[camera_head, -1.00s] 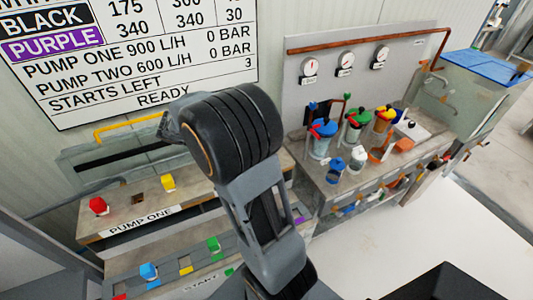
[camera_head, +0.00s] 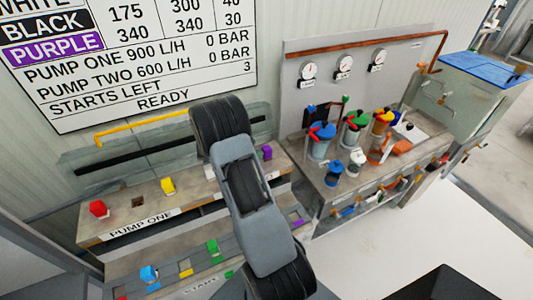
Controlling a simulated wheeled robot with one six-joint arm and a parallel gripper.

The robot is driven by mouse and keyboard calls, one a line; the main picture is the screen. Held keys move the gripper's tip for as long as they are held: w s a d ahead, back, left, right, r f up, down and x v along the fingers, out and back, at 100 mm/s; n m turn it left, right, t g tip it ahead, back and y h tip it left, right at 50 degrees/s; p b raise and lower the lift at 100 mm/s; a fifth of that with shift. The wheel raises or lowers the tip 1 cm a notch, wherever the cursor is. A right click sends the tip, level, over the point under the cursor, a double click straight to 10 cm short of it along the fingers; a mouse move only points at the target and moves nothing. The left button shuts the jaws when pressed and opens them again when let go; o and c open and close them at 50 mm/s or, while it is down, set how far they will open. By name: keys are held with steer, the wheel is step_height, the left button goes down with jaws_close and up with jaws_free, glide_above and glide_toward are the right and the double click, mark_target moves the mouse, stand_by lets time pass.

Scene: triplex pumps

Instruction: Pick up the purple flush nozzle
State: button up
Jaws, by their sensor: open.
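A small purple block, which looks like the purple flush nozzle (camera_head: 266,152), stands on the right part of the upper pump bench (camera_head: 130,215), just right of my arm's raised dark joint. Its lower part and fine shape are too small to tell. My gripper is not in view; only my arm's links and dark joints show, rising across the middle of the picture. A purple mark (camera_head: 298,222) lies on the lower rack to the right of my arm.
A red block (camera_head: 98,208) and a yellow block (camera_head: 168,185) stand on the upper bench; blue (camera_head: 149,272) and green (camera_head: 213,245) blocks sit on the lower rack. Several coloured-lid jars crowd the right bench (camera_head: 325,185). A yellow bar (camera_head: 145,127) runs behind the upper bench.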

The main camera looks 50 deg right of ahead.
mark_target(267, 148)
steer(key=shift+p+x, duration=1.15)
steer(key=shift+x, duration=1.8)
steer(key=shift+s, duration=0.15)
steer(key=shift+a, duration=0.1)
steer(key=shift+c, duration=0.2)
steer(key=c, duration=1)
